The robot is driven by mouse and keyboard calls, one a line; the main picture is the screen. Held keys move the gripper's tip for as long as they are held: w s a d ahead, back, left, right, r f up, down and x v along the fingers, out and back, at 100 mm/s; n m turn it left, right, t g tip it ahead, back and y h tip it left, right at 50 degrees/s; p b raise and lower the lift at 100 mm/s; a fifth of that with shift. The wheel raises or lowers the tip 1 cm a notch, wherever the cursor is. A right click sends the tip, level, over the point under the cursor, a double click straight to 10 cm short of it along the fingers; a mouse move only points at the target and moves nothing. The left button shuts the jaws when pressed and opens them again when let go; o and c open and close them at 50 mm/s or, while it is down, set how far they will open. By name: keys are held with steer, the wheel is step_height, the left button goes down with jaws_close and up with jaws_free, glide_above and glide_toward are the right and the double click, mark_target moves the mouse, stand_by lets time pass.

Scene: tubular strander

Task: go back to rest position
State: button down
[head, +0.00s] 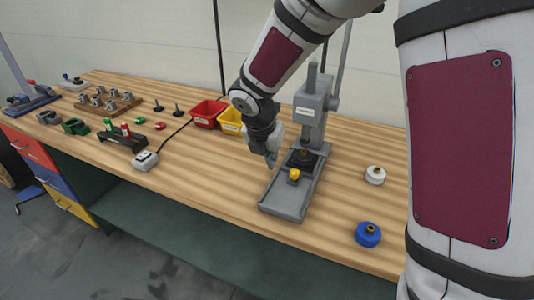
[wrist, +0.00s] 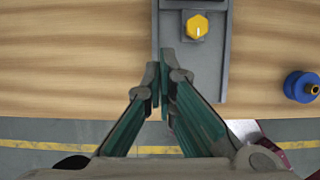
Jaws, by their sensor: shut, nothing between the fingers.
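My gripper (head: 271,160) is shut and empty. In the head view it hangs from my arm, pointing down, just left of the grey press (head: 312,115) on the workbench. In the wrist view my gripper (wrist: 161,68) has its fingertips together over the left edge of the press base (wrist: 203,75). A yellow hexagonal piece (wrist: 197,27) sits on that base, beyond the fingertips; the head view shows this yellow piece (head: 294,175) too. The gripper is apart from it.
A blue spool (head: 368,234) and a white spool (head: 375,175) stand right of the press. Red (head: 207,113) and yellow (head: 231,121) bins stand behind my gripper. A small grey box with a cable (head: 145,160) lies left. Bare wood lies between it and the press.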

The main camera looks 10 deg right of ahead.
steer(key=s+d+r+m, duration=0.6)
steer(key=s+r+m, duration=0.6)
steer(key=m, duration=0.1)
steer(key=s+r+m+t+y, duration=0.1)
steer(key=s+r+m, duration=0.3)
steer(key=s+m, duration=1.1)
steer(key=shift+s+m+y, duration=0.4)
steer(key=shift+s+y, duration=0.4)
steer(key=shift+s, duration=0.1)
